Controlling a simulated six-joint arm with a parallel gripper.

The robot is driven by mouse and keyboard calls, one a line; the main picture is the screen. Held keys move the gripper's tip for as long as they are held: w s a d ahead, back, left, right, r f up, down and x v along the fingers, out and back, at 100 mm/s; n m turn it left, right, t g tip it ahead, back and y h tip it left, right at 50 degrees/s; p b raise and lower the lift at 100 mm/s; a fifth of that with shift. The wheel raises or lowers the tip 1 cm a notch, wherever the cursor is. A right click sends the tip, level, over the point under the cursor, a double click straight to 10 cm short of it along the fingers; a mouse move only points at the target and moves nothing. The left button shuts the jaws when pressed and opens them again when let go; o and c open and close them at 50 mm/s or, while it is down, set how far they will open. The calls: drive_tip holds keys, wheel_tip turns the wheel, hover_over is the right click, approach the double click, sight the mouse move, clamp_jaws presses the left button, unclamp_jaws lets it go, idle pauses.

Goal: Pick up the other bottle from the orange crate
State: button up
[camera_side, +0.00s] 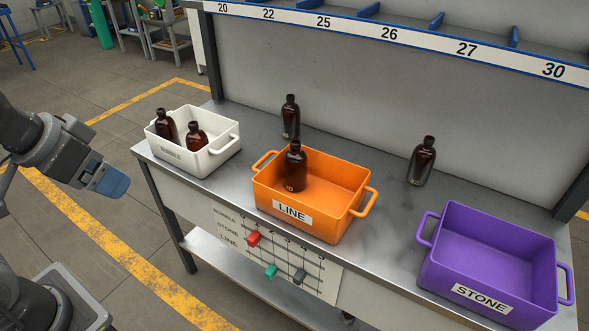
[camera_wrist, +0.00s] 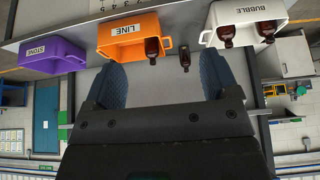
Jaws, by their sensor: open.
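The orange crate (camera_side: 330,190), labelled LINE, stands mid-bench in the side view. One dark amber bottle (camera_side: 294,170) stands upright inside its left part; I see no second bottle in it. The crate also shows in the wrist view (camera_wrist: 127,27), with a bottle (camera_wrist: 152,48) at its right end. My gripper (camera_side: 108,181), with blue fingers, is at the left of the side view, off the bench and well apart from the crate. In the wrist view its fingers (camera_wrist: 162,82) are spread wide with nothing between them.
A white crate (camera_side: 215,156) labelled BUBBLE holds two bottles. A purple crate (camera_side: 490,250) labelled STONE looks empty. One bottle (camera_side: 290,118) stands behind the orange crate, another (camera_side: 422,162) between orange and purple. A wall with a numbered shelf (camera_side: 390,33) rises behind.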

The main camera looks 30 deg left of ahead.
drive_tip(key=c, duration=0.4)
drive_tip(key=w+r, duration=0.4)
drive_tip(key=w, duration=0.4)
drive_tip(key=g, duration=0.1)
hover_over(295, 142)
drive_tip(key=s, duration=0.2)
drive_tip(key=f, duration=1.5)
drive_tip(key=shift+w+d+f, duration=0.2)
drive_tip(key=shift+d+f, duration=0.05)
drive_tip(key=shift+f, duration=0.05)
drive_tip(key=shift+s+a+x, duration=0.1)
drive_tip(key=shift+s+x, duration=0.05)
drive_tip(key=shift+x, duration=1.25)
drive_tip(key=shift+s+a+x, duration=0.1)
drive_tip(key=shift+x, duration=1.3)
